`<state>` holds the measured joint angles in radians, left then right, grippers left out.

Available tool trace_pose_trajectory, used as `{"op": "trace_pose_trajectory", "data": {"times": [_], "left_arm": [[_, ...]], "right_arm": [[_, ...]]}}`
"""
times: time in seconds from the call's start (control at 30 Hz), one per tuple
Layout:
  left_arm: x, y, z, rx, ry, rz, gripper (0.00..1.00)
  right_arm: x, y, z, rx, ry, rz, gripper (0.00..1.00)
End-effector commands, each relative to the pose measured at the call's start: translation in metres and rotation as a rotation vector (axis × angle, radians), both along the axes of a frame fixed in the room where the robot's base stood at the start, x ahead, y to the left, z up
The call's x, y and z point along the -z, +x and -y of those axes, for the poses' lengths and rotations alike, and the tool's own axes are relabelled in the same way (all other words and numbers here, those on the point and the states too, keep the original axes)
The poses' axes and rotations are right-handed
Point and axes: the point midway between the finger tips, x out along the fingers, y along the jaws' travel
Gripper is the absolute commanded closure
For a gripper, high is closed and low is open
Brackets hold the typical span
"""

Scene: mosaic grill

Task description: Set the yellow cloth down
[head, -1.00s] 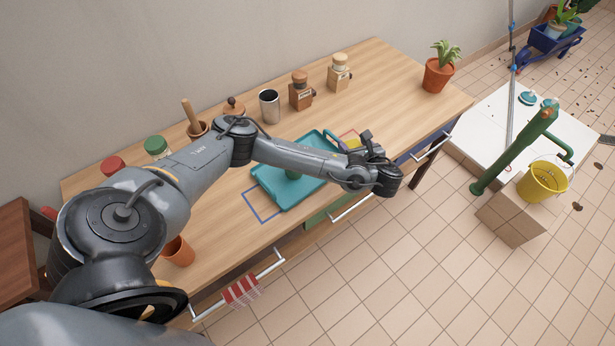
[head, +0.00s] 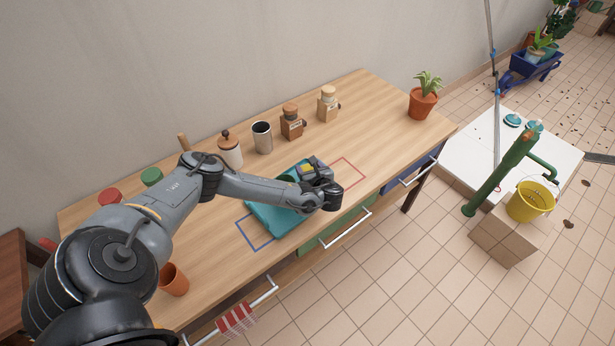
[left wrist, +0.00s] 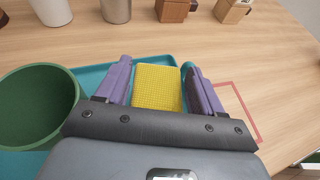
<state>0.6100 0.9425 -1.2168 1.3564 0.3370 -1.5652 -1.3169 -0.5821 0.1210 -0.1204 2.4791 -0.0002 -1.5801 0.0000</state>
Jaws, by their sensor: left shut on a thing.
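The yellow cloth (left wrist: 157,88) sits between the two purple fingers of my left gripper (left wrist: 157,68) in the left wrist view. The gripper is shut on it. In the head view a bit of the cloth (head: 306,169) shows at my left gripper (head: 312,172), over the right end of the teal tray (head: 262,222). I cannot tell whether the cloth touches the tray. My right gripper is not in view.
A red outline (head: 357,172) on the wooden table is empty, right of the tray. A blue outline (head: 247,240) lies partly under the tray's left end. A metal cup (head: 262,137), two grinders (head: 292,123) and a white jar (head: 229,150) stand behind. A terracotta pot (head: 174,280) is front left.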

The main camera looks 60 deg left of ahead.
Motion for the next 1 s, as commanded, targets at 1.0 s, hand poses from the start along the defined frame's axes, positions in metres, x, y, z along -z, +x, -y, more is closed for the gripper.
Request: {"op": "trace_pose_trajectory", "data": {"times": [1.0], "left_arm": [[0.05, 0.001, -0.013, 0.002, -0.001, -0.002, 0.62]], "right_arm": [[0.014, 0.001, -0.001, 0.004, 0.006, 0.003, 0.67]]}}
